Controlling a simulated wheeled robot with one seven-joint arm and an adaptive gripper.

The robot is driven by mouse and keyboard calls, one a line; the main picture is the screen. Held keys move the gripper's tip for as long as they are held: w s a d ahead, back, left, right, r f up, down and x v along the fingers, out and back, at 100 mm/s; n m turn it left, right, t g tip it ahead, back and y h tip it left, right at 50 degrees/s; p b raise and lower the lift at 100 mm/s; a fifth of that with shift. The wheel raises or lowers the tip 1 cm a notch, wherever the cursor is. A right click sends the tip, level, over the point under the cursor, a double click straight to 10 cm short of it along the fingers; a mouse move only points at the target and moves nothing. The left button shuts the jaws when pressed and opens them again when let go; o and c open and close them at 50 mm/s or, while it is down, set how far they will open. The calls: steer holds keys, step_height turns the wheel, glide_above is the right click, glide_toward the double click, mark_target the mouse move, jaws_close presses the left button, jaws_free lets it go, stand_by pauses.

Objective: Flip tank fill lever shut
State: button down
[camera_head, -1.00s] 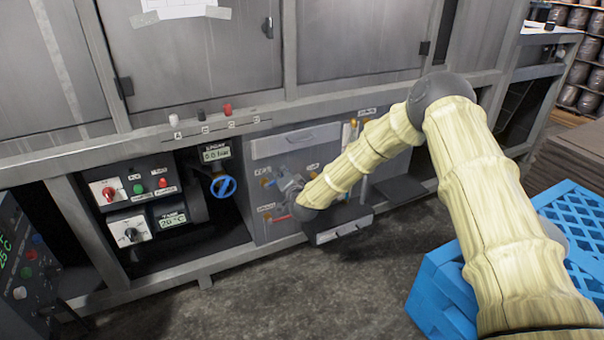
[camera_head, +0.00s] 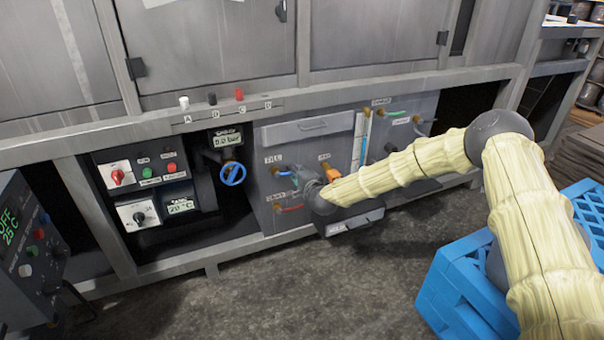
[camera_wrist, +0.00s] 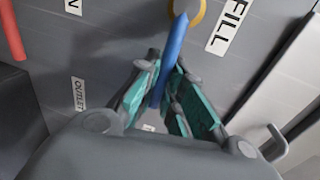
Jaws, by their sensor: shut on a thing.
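The blue fill lever (camera_wrist: 172,52) stands out from the grey tank panel beside the FILL label (camera_wrist: 229,27) in the wrist view. Its yellow pivot ring (camera_wrist: 190,12) is at the top edge. My gripper (camera_wrist: 163,88) has its green-padded fingers on both sides of the lever, shut on it. In the head view the lever (camera_head: 283,173) shows as a short blue bar under the FILL label (camera_head: 273,158), with my gripper (camera_head: 305,182) at its right end. The finger contact is too small to make out there.
A red lever (camera_head: 290,209) sits below on the same panel, and an orange fitting (camera_head: 332,172) to the right. A grey tray (camera_head: 350,222) juts out low under my wrist. A blue wheel valve (camera_head: 232,173) is to the left. A blue crate (camera_head: 450,290) stands at right.

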steer(key=shift+s+f, duration=0.1)
steer(key=shift+f, duration=0.1)
steer(key=c, duration=1.5)
jaws_free()
steer(key=shift+r, duration=0.1)
steer(key=shift+d, duration=0.1)
steer(key=v, duration=1.2)
